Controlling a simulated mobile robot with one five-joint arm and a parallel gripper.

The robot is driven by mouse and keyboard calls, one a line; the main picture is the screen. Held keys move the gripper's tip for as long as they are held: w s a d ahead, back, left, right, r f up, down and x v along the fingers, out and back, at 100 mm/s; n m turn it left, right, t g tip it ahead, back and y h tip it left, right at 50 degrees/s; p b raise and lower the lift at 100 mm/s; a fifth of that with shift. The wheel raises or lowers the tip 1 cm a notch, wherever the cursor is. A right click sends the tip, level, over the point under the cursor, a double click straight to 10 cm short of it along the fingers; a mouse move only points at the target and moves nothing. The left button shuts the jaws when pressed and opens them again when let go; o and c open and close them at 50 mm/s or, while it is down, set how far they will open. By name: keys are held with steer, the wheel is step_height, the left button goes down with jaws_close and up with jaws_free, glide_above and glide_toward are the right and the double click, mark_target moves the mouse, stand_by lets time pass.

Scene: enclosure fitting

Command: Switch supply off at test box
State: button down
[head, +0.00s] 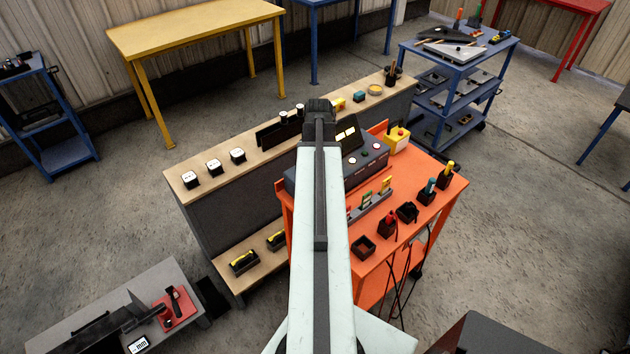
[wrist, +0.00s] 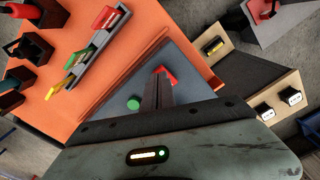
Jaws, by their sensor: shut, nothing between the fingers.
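The test box (head: 362,163) is a dark grey console on the orange bench, with a lit yellow display and small coloured buttons. My arm hides its left part in the head view. In the wrist view its grey top (wrist: 190,75) carries a red angled handle (wrist: 166,74) and a round green button (wrist: 133,103). My gripper (wrist: 157,80) is shut and empty, its fingertips beside the red handle; I cannot tell whether they touch. My fingers are hidden in the head view.
The orange bench (head: 425,210) holds a rack of coloured cards (head: 370,205), several small black bins and a yellow box with a red button (head: 397,138). A wooden-topped shelf (head: 215,160) with white-topped blocks stands behind. Cables hang at the bench's front.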

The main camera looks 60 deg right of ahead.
steer(key=shift+f+b, duration=0.95)
stand_by(0.3)
steer(key=shift+r, duration=0.1)
step_height(320, 180, up, 7)
steer(key=p, duration=0.7)
steer(key=shift+w, duration=0.1)
